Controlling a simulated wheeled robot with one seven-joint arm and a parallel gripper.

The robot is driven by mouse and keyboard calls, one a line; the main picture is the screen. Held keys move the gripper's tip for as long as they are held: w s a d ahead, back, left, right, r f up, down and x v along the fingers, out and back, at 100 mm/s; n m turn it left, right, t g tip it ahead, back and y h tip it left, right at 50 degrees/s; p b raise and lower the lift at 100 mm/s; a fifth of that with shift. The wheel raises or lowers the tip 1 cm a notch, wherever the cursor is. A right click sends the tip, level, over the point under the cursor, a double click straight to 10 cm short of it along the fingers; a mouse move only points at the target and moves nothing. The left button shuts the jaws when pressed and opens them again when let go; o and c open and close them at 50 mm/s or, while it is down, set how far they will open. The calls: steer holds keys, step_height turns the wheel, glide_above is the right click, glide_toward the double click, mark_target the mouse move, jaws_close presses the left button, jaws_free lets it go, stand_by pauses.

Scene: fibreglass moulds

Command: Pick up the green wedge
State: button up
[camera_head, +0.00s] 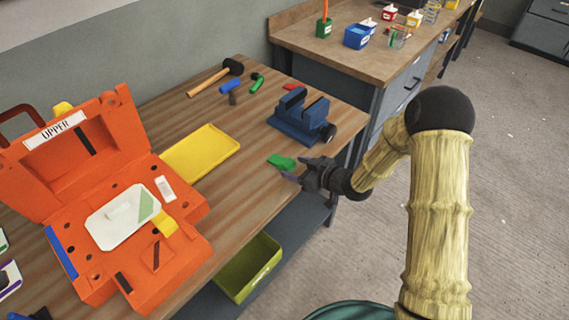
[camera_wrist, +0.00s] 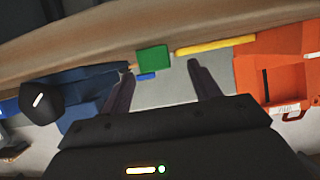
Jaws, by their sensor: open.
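The green wedge (camera_head: 281,161) lies on the wooden workbench (camera_head: 232,185), near its front edge, between the yellow tray and the blue vise. In the wrist view the green wedge (camera_wrist: 153,58) shows as a green block just beyond my fingertips, roughly between them. My gripper (camera_head: 294,168) is beside the wedge, at its right, with the jaws apart. In the wrist view my gripper (camera_wrist: 161,69) has nothing between its fingers. Whether a finger touches the wedge cannot be told.
A blue vise (camera_head: 297,119) stands behind my gripper. A yellow tray (camera_head: 202,152) and an open orange mould case (camera_head: 178,262) are to the left. A hammer (camera_head: 208,82) and small blue and green pieces lie further back. A green bin (camera_head: 247,268) sits below.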

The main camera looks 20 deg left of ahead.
mark_target(289, 163)
steer(key=x, duration=0.3)
steer(key=p+x, duration=0.1)
steer(key=x, duration=0.1)
steer(key=shift+w+r, duration=0.1)
steer(key=shift+w, duration=0.2)
steer(key=c, duration=1.1)
steer(key=shift+o, duration=0.2)
steer(key=shift+r, duration=0.1)
step_height(289, 163, up, 10)
steer(key=shift+f, duration=0.1)
steer(key=shift+d, duration=0.15)
